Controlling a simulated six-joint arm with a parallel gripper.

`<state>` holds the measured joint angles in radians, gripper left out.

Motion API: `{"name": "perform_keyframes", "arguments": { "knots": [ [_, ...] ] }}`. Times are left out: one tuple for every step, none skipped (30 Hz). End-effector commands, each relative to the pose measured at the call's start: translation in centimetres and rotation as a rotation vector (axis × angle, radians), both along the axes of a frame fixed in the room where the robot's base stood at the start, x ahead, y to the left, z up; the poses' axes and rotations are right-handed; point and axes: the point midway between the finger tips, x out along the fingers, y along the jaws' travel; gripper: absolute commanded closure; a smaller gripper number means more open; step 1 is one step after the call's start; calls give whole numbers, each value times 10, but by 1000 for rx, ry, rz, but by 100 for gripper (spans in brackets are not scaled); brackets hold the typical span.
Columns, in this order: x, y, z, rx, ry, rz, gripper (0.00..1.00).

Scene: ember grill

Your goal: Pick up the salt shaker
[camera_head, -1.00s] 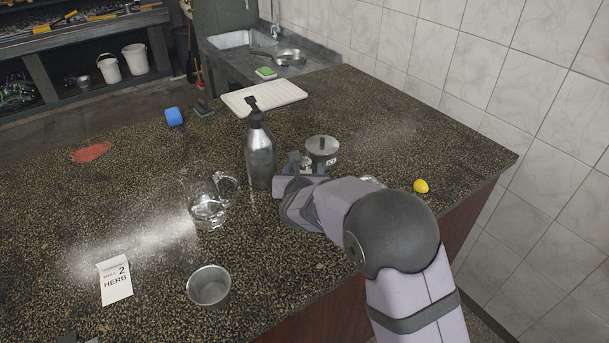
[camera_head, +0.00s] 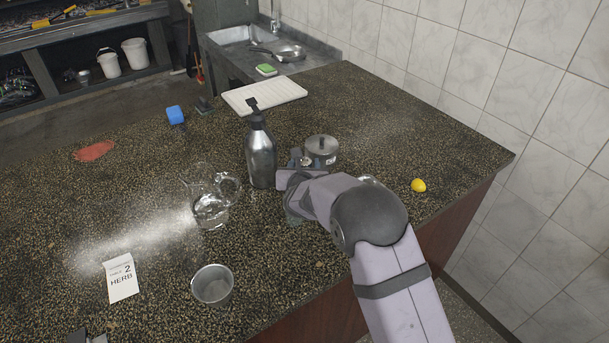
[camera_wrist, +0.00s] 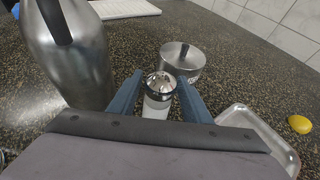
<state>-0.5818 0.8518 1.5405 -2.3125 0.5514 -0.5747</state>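The salt shaker (camera_wrist: 160,90), with a shiny metal top and a pale body, stands upright between the two fingers of my gripper (camera_wrist: 158,98) in the wrist view. The fingers are open, one on each side of it. They look close to its sides, but I cannot see clear contact. In the head view my gripper (camera_head: 300,162) is low over the counter, beside the pump bottle, and my arm hides most of the shaker.
A tall metal pump bottle (camera_head: 261,158) stands close on the left. A lidded metal pot (camera_head: 321,149) is just behind. A metal tray (camera_wrist: 258,128) and a yellow lemon (camera_head: 418,185) lie to the right.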

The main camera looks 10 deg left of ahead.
Motion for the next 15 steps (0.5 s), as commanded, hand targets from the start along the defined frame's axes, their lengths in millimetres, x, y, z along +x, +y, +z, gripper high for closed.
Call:
{"name": "perform_keyframes", "arguments": {
  "knots": [
    [0,0,0,0,0,0,69],
    [0,0,0,0,0,0,76],
    [0,0,0,0,0,0,85],
    [0,0,0,0,0,0,92],
    [0,0,0,0,0,0,96],
    [0,0,2,0,-3,0,96],
    [0,0,2,0,-3,0,96],
    [0,0,2,0,-3,0,96],
    [0,0,2,0,-3,0,96],
    [0,0,2,0,-3,0,96],
    [0,0,2,0,-3,0,96],
    [0,0,2,1,-3,0,96],
    [0,0,3,1,-3,0,96],
    [0,0,4,2,-4,0,96],
    [1,0,6,2,-4,-1,96]
  ]
}}
